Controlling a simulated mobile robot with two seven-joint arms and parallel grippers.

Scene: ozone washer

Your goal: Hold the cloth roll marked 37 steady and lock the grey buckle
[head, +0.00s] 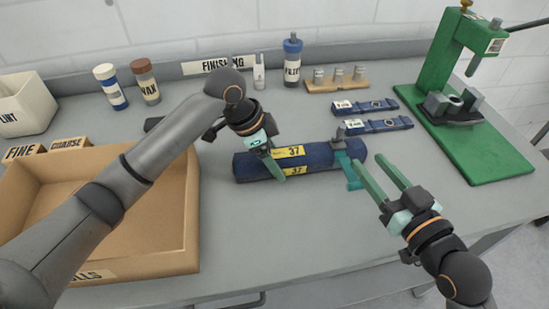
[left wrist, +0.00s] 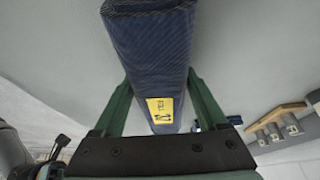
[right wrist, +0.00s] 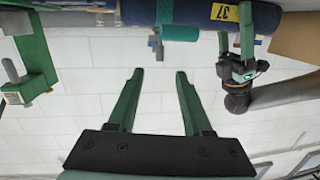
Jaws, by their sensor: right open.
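The dark blue cloth roll (head: 247,166) lies on the grey table with yellow labels marked 37. My left gripper (head: 273,160) is shut across the roll's left part; in the left wrist view its fingers lie along both sides of the roll (left wrist: 150,60). A teal strap (head: 352,172) goes around the roll's right part, with its end hanging in front. The grey buckle (head: 339,137) stands up at the top of the strap; I cannot tell its exact position. My right gripper (head: 370,168) is open and empty, its fingers pointing toward the strap from the front right.
Two flat blue rolled cases (head: 378,126) lie behind the roll. A green press (head: 470,120) stands at the right. A cardboard tray (head: 185,225) is at the left under my left arm. Bottles (head: 292,60) and a wooden stand (head: 337,84) line the back. The table's front is clear.

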